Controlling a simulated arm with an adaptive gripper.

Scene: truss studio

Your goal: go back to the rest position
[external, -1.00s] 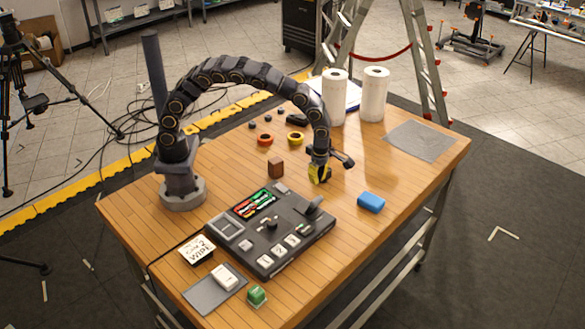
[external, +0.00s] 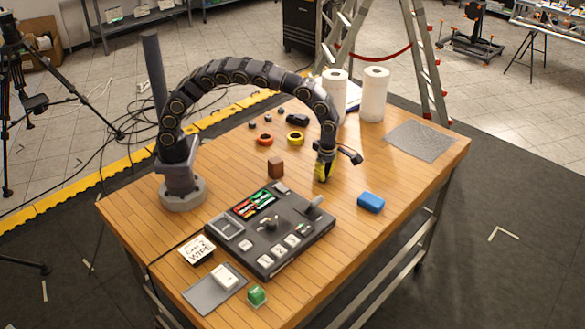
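My arm arches from its base at the table's left over to the middle right. My gripper (external: 322,174) hangs pointing down above the wooden table (external: 420,178), between the brown block and the blue block. Yellow shows at its tip. The view is too small to tell whether this yellow is part of the fingers or something held, or whether the fingers are open or shut.
A brown block (external: 275,167) and blue block (external: 371,202) flank the gripper. The dark control panel (external: 283,258) lies in front. Yellow (external: 295,138) and orange (external: 265,140) rings lie behind, with white rolls (external: 374,94) at the back.

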